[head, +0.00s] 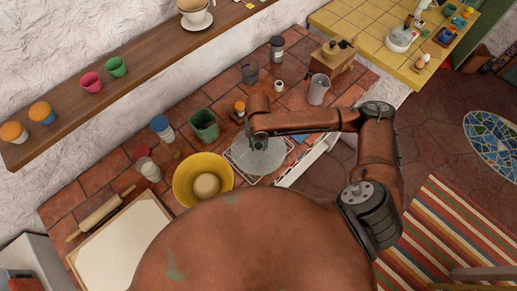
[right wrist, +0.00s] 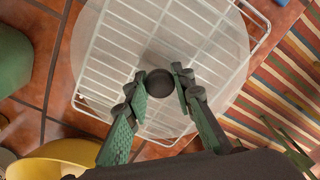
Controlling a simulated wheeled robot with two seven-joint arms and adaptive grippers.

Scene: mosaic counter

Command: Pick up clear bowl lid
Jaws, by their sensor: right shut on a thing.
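The clear bowl lid (head: 266,160) is a round translucent disc over a white wire rack (head: 236,168) on the tiled counter. In the right wrist view the lid (right wrist: 222,62) shows with its dark round knob (right wrist: 160,82), and the rack's bars (right wrist: 100,62) show through it. My right gripper (head: 257,142) is above the lid. Its green-padded fingers (right wrist: 158,88) are shut on the knob, one on each side. I cannot tell whether the lid touches the rack. My left gripper is not in view.
A yellow bowl (head: 184,181) with dough (head: 206,185) stands left of the rack. A green container (head: 204,125), a metal pitcher (head: 318,90) and a wooden grinder (head: 331,58) stand nearby. A rolling pin (head: 95,215) and pale board (head: 125,245) lie at left.

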